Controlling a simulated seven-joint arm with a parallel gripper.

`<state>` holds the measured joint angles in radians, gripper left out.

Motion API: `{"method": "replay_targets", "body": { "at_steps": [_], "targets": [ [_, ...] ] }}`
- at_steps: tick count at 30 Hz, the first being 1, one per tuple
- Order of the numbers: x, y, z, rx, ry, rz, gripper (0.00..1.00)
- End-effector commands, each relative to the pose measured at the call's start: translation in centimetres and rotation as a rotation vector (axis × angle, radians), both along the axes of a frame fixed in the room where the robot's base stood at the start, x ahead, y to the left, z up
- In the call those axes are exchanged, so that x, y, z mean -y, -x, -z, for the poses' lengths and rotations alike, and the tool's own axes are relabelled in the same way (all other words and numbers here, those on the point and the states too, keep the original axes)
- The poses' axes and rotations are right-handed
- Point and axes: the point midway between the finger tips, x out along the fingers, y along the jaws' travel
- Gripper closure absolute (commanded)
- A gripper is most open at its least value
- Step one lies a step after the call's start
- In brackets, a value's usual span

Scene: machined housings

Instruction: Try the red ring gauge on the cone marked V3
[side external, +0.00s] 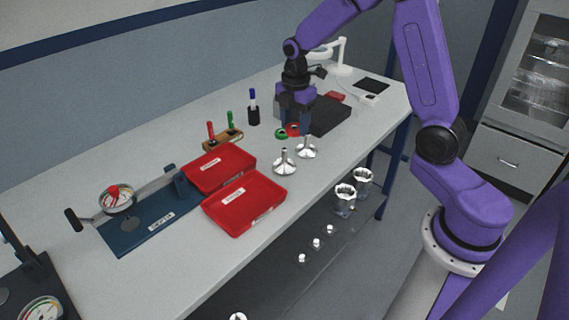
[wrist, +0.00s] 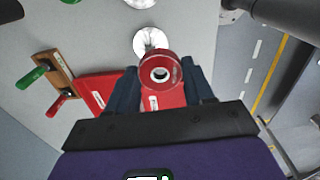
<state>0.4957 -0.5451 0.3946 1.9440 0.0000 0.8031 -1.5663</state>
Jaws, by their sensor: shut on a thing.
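The red ring gauge (wrist: 174,78) is held between the fingers of my gripper (wrist: 160,88) in the wrist view, its hole facing the camera. In the side view the red ring (side external: 293,130) shows at the tips of my gripper (side external: 292,127), above the bench. Two shiny metal cones on flared bases stand upright on the bench, a nearer one (side external: 284,163) and a farther one (side external: 306,149). In the wrist view one cone (wrist: 150,38) shows just beyond the ring and another (wrist: 140,3) at the top edge. No V3 marking is readable on either.
A green ring (side external: 281,134) is beside my gripper. Two red trays (side external: 263,216) lie left of the cones. A wooden rack (side external: 222,141) holds red and green handled pieces; a pen cup (side external: 253,116) is behind.

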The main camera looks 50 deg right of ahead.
Motion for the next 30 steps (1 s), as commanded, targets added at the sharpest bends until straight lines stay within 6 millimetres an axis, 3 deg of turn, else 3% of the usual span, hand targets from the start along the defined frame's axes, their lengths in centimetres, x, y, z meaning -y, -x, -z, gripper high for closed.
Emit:
{"method": "replay_targets", "body": {
  "at_steps": [9, 20, 30],
  "targets": [
    [-1.6, -2.1, -0.4, 0.001, 0.000, -0.001, 0.84],
    [-1.7, -2.2, -0.4, 0.001, 0.000, -0.001, 0.84],
    [-1.7, -2.1, 1.9, -0.002, 0.000, -0.001, 0.84]
  ]
}}
